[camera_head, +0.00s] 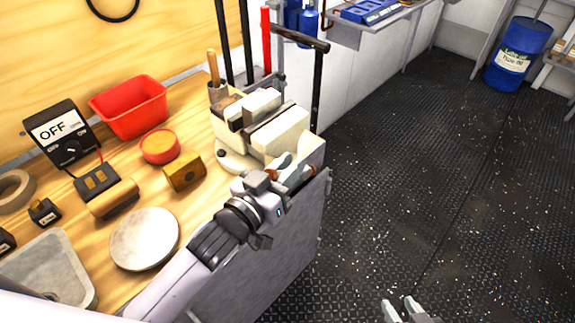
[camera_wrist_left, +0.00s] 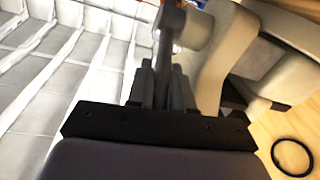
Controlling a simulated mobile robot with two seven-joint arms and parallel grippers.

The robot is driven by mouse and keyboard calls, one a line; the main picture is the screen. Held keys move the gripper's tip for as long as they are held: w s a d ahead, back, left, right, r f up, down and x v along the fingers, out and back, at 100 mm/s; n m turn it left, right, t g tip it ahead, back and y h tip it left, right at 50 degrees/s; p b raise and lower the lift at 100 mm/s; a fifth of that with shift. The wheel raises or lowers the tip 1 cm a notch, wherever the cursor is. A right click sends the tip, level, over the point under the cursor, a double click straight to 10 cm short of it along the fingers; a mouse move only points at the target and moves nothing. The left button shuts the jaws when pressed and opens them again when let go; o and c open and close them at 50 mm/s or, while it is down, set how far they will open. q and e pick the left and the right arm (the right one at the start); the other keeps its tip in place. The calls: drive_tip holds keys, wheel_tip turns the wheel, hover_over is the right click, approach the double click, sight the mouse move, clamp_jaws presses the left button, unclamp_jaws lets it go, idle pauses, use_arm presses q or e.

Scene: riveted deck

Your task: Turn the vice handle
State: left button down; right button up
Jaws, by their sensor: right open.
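The cream bench vice (camera_head: 283,132) stands at the front right corner of the wooden bench, with its jaws on top. My left gripper (camera_head: 291,166) is at the vice's front face, low beside its screw end. The fingers are close on both sides of the bar. The bar's lower end is hidden between them. My right gripper (camera_head: 405,310) is open and empty over the floor at the bottom edge.
The bench holds a red bin (camera_head: 130,108), a black meter marked OFF (camera_head: 62,132), a round pale disc (camera_head: 145,238), a grey tray (camera_head: 82,278) and small blocks. A blue drum (camera_head: 518,55) stands far right.

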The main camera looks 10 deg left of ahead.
use_arm(q)
drive_tip(key=shift+s+f+b, duration=0.1)
drive_tip(key=shift+f+b, duration=0.2)
drive_tip(key=shift+b, duration=0.4)
drive_tip(key=shift+s+a+f+n+t+h+b, duration=0.4)
drive_tip(key=shift+t+b, duration=0.65)
drive_tip(key=shift+b, duration=1.4)
drive_tip(key=shift+s+a+f+t+h+b, duration=0.1)
drive_tip(key=shift+f+t+h+b, duration=0.75)
drive_tip(key=shift+b, duration=1.55)
drive_tip(key=shift+s+a+f+n+t+h+b, duration=0.2)
drive_tip(key=shift+t+b, duration=1.1)
drive_tip(key=shift+b, duration=1.15)
drive_tip(key=c, duration=1.1)
unclamp_jaws()
